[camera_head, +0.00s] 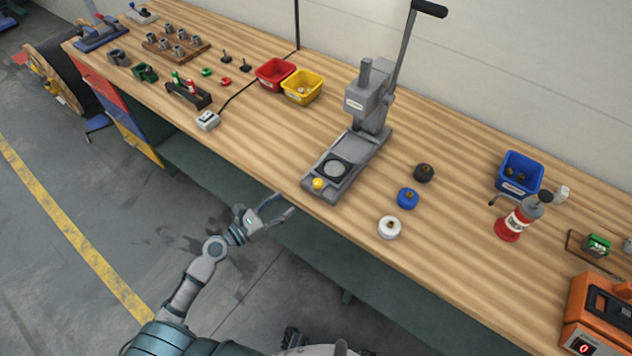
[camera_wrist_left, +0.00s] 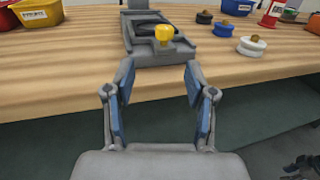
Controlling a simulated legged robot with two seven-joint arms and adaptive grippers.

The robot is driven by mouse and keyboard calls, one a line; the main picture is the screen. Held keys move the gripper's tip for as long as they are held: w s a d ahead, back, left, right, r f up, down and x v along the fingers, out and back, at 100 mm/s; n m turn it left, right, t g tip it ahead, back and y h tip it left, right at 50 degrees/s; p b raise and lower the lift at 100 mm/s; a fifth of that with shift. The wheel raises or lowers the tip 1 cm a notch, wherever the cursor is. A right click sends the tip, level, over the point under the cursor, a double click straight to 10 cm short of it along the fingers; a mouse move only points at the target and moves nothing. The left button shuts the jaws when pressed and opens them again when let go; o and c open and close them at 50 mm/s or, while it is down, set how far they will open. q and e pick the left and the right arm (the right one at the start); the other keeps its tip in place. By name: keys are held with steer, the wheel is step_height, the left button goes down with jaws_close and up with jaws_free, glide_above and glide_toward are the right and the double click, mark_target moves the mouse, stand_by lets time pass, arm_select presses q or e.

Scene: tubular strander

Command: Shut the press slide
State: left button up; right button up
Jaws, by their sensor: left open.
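The grey press (camera_head: 368,104) stands on the wooden bench with its lever raised up and to the right. Its slide (camera_head: 335,169), a flat tray with a dark round seat, extends toward the front edge of the bench. A yellow knob (camera_head: 318,184) sits at the slide's front end. My left gripper (camera_head: 284,204) is open and empty, in front of the bench edge and short of the knob. In the left wrist view the yellow knob (camera_wrist_left: 164,34) shows ahead, beyond and between the open fingers (camera_wrist_left: 158,75). My right gripper is not in view.
Black (camera_head: 424,172), blue (camera_head: 408,198) and white (camera_head: 389,227) round pieces lie right of the press. Red (camera_head: 275,73) and yellow (camera_head: 302,87) bins stand to its left. The bench front near the slide is clear.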

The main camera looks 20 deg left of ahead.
mark_target(315, 186)
arm_select(q)
steer(key=x, duration=0.8)
steer(key=d+p+x, duration=0.1)
steer(key=x, duration=0.2)
steer(key=shift+d+r, duration=0.1)
steer(key=shift+d, duration=0.1)
steer(key=shift+w, duration=0.5)
steer(key=shift+a, duration=0.1)
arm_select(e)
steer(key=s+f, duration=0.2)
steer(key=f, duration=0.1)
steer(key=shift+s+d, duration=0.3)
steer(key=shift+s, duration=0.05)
